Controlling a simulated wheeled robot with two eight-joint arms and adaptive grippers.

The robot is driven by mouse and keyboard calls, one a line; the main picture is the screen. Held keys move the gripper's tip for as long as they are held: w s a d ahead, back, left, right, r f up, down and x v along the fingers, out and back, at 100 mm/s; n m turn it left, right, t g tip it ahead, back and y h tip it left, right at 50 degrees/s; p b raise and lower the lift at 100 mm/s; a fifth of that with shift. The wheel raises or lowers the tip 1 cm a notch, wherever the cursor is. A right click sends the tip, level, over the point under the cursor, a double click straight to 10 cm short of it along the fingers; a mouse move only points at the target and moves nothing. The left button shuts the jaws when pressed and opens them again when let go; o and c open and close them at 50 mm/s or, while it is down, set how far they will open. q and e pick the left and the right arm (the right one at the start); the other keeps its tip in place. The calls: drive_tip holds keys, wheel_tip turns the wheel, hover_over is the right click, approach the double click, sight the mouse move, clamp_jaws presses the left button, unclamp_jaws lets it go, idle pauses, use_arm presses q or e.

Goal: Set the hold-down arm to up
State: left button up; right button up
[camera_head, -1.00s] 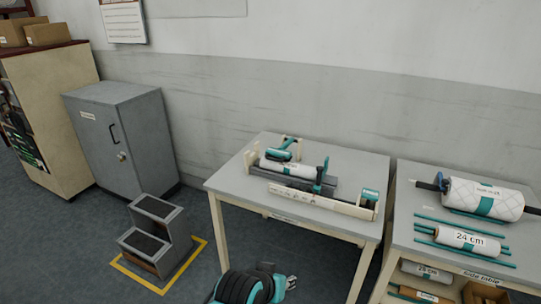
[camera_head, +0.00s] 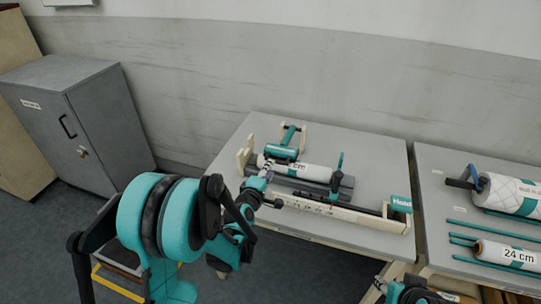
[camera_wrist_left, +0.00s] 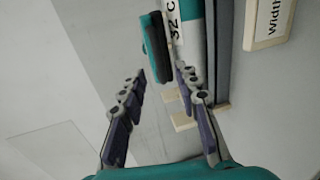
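A bench unit on the table carries a white roll (camera_head: 315,172) marked in cm. At its front right end stands a teal plate (camera_head: 400,203) reading "Hold". Beside this plate a dark bar (camera_head: 366,210), which looks like the hold-down arm, lies low along the cream front rail (camera_head: 318,207). My left gripper (camera_head: 267,177) is by the unit's left end, well away from that bar. In the left wrist view (camera_wrist_left: 162,76) its fingers are apart with nothing between them; a teal and black part (camera_wrist_left: 156,46) shows beyond. My right gripper (camera_head: 385,287) is partly visible at the bottom edge; its opening is unclear.
A side table at right holds a large roll (camera_head: 510,193) and a 24 cm roll (camera_head: 506,254). The table's back right is clear.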

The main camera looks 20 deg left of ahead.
sight(276, 162)
use_arm(q)
drive_tip(key=b+x, duration=0.2)
drive_tip(key=x, duration=0.5)
drive_tip(key=shift+d, duration=0.1)
clamp_jaws()
